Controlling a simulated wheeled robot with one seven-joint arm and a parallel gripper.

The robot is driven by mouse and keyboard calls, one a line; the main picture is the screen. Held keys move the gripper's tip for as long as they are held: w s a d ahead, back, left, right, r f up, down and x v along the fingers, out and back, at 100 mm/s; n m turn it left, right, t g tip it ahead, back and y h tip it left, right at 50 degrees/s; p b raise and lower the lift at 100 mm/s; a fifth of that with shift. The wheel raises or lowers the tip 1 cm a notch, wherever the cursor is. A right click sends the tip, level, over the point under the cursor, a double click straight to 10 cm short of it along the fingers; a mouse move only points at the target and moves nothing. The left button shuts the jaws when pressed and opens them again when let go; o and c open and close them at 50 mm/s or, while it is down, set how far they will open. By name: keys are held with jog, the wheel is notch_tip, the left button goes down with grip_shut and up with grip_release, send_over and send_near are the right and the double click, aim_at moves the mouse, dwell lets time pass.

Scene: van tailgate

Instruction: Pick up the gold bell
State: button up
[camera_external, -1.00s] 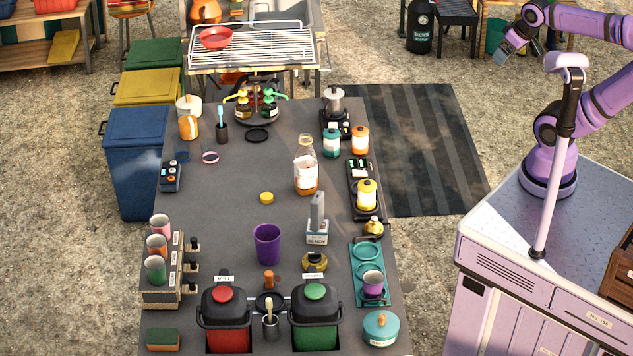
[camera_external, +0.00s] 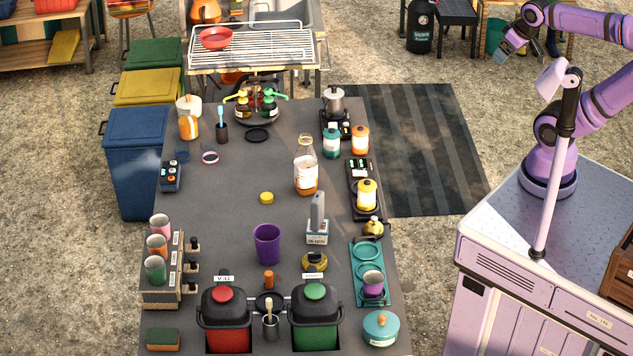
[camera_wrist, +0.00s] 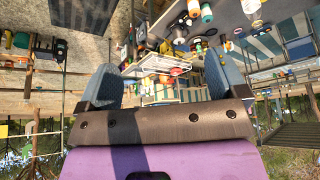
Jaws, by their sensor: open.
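A small gold, bell-like thing (camera_external: 373,226) stands at the right edge of the dark counter, just above the teal tray. A second low gold piece with a dark part (camera_external: 314,262) sits nearer the middle, behind the green-lidded bin; I cannot tell for sure which is the bell. My gripper (camera_external: 503,55) is up at the top right, well away from the counter and from both gold things. In the wrist view my gripper (camera_wrist: 163,86) has its two fingers wide apart with nothing held between them. I cannot make out the bell in that view.
The counter (camera_external: 225,220) is crowded along its edges. A purple cup (camera_external: 267,244), a tall bottle (camera_external: 306,172) and a yellow canister (camera_external: 367,195) stand near the gold things. The teal tray (camera_external: 358,268) holds a purple mug. Floor with a dark mat (camera_external: 430,150) lies between counter and my base.

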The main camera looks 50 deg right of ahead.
dwell(0.3)
jog(key=c, duration=0.5)
